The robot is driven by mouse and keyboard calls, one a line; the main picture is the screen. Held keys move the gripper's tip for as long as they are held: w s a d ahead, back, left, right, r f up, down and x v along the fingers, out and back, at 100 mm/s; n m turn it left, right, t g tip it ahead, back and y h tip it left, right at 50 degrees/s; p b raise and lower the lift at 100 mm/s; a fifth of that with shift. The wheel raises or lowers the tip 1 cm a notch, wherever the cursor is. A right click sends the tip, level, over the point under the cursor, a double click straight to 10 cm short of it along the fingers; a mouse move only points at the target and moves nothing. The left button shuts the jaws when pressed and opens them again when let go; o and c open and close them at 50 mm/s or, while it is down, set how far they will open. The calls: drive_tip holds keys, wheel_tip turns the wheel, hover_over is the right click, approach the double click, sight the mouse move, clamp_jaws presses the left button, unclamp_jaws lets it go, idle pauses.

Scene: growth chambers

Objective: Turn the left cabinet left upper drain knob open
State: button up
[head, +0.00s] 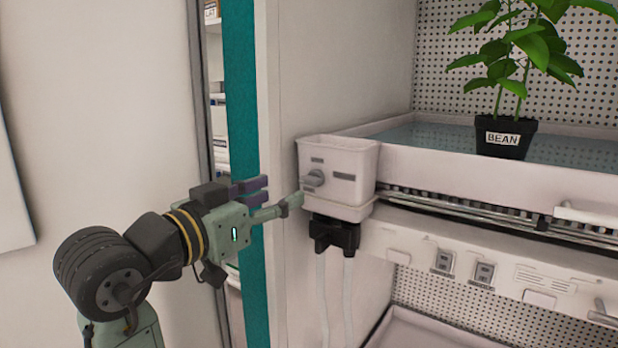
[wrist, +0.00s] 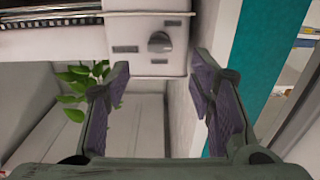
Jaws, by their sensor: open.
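The drain knob (head: 314,178) is a small grey knob on the front of a white drain box (head: 352,165) at the left end of the upper tray. The wrist view shows the same knob (wrist: 160,42) on the box face, with dark slots around it. My gripper (head: 280,196) is open and empty, just left of the knob in the head view, apart from it. In the wrist view my gripper's fingers (wrist: 160,85) stand wide apart, with the knob beyond and above the gap between the tips. The knob's exact angle is hard to tell.
A black fitting (head: 334,233) with two pale hoses hangs below the box. A potted bean plant (head: 505,138) stands in the upper tray (head: 450,170). A metal rail (head: 450,208) runs along the tray front. A teal door edge (head: 243,90) stands behind my gripper.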

sight(307, 182)
drive_tip(key=p+x, duration=0.2)
drive_tip(key=x, duration=0.6)
drive_tip(key=shift+w+d, duration=0.15)
drive_tip(key=shift+c, duration=0.5)
drive_tip(key=c, duration=1.1)
drive_tip(key=shift+o, duration=0.2)
